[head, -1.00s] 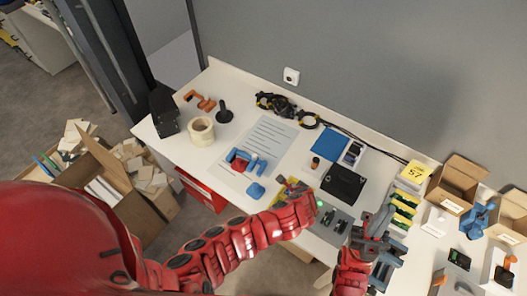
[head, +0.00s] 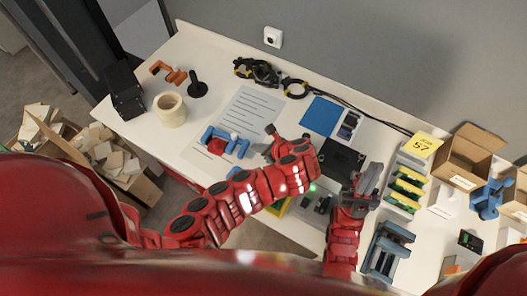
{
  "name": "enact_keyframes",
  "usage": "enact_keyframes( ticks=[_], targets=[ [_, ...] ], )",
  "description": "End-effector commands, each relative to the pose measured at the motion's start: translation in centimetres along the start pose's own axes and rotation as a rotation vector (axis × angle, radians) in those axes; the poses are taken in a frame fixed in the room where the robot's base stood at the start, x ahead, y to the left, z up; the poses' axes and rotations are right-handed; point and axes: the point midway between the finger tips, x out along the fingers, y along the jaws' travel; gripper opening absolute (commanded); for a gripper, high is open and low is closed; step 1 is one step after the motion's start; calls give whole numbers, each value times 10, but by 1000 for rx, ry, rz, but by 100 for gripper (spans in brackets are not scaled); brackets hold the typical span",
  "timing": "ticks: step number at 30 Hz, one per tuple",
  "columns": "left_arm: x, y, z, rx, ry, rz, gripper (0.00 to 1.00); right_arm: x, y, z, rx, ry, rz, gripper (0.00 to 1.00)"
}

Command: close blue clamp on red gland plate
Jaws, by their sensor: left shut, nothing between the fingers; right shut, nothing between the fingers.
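The blue clamp (head: 236,148) lies on the white sheet in the middle of the bench, around the red gland plate (head: 215,147). Whether its jaw touches the plate is too small to tell. My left gripper (head: 268,138) is just right of the clamp, with a small gap between them in the picture. It is shut and empty. My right gripper (head: 366,182) is over the front of the bench, right of my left arm. It is shut and empty too. My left arm hides part of the bench front.
A tape roll (head: 170,110), a dark stand (head: 197,85) and an orange clamp (head: 168,73) stand at left. The printed sheet (head: 250,105) behind the blue clamp is clear.

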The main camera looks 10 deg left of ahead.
Motion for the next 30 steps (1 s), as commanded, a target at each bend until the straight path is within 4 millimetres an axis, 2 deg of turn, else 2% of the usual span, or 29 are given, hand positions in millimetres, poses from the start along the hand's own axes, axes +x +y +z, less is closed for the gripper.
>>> enact_keyframes(
  ticks=[1, 3, 6, 9, 13, 30],
  targets=[
    [15, 1, -2, -2, -2, 4, 0, -9, 0, 1, 0, 1, 0, 0],
    [18, 1, 4, 1, -3, 5, 0, 4, 0, -1, 0, 1, 0, 0],
    [33, 1, 4, 1, -3, 5, 0, 10, 0, -2, 0, 1, 0, 0],
    [44, 2, 18, 0, -3, 6, 0, 22, 1, -4, 0, 1, 0, 0],
    [55, 1, 24, 0, -2, 4, 0, 26, 1, -5, 0, 1, 0, 0],
    [64, 0, 28, -1, 0, -1, 0, 27, 1, -5, 0, 1, 0, 0]
  ],
)
